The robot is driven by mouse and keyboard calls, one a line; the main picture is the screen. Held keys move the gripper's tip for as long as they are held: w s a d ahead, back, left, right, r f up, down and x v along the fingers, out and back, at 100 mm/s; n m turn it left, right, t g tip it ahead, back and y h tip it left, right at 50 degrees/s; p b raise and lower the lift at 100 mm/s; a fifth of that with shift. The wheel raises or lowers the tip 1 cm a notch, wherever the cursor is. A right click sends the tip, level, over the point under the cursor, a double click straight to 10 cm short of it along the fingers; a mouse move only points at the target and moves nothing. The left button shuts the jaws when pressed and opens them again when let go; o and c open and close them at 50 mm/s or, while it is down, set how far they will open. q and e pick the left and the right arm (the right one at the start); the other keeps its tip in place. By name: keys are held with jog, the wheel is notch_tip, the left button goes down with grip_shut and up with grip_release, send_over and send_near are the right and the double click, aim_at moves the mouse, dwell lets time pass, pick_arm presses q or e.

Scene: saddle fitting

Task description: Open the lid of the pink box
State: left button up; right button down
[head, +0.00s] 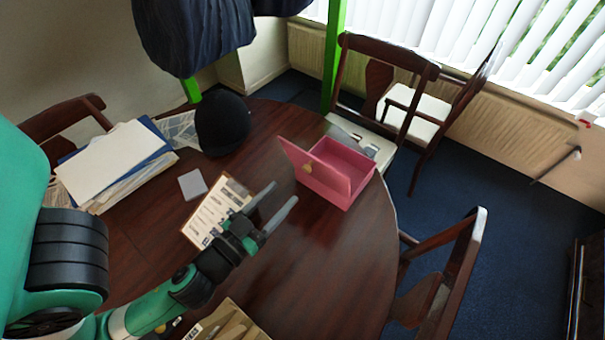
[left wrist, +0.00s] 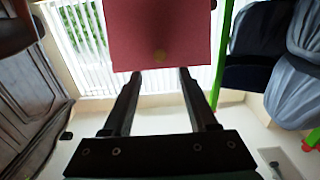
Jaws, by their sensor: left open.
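The pink box (head: 361,163) stands on the round wooden table near its right edge. Its inside shows from above. A pink panel with a small yellow knob (head: 307,168), which looks like the lid, stands up tilted along the box's near left side. My left gripper (head: 283,194) is open and empty, left of and in front of this panel, and looks apart from it. In the left wrist view the panel (left wrist: 160,30) hangs at the top centre, beyond the open fingertips (left wrist: 161,72). My right gripper is not in view.
A clipboard (head: 212,213) lies under my left gripper, with a grey card (head: 193,184) beside it. A dark cap (head: 222,124) and a paper stack (head: 115,160) lie at the back left. A wooden tray (head: 232,322) is at the front. Chairs (head: 440,280) stand around the table.

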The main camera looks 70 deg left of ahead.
aim_at(305, 170)
pick_arm(q)
jog(key=w+a+p, duration=0.1)
jog(key=w+a+r+p, duration=0.1)
jog(key=w+p, duration=0.1)
jog(key=shift+w+a, duration=0.15)
jog(key=x, duration=0.1)
jog(key=p+x, duration=0.1)
jog(key=x, duration=0.2)
jog(key=shift+w+f+p, duration=0.15)
jog(key=shift+f+p, duration=0.2)
jog(key=shift+w+a+f, duration=0.15)
jog(key=shift+w, duration=0.1)
grip_shut()
dwell(0.6)
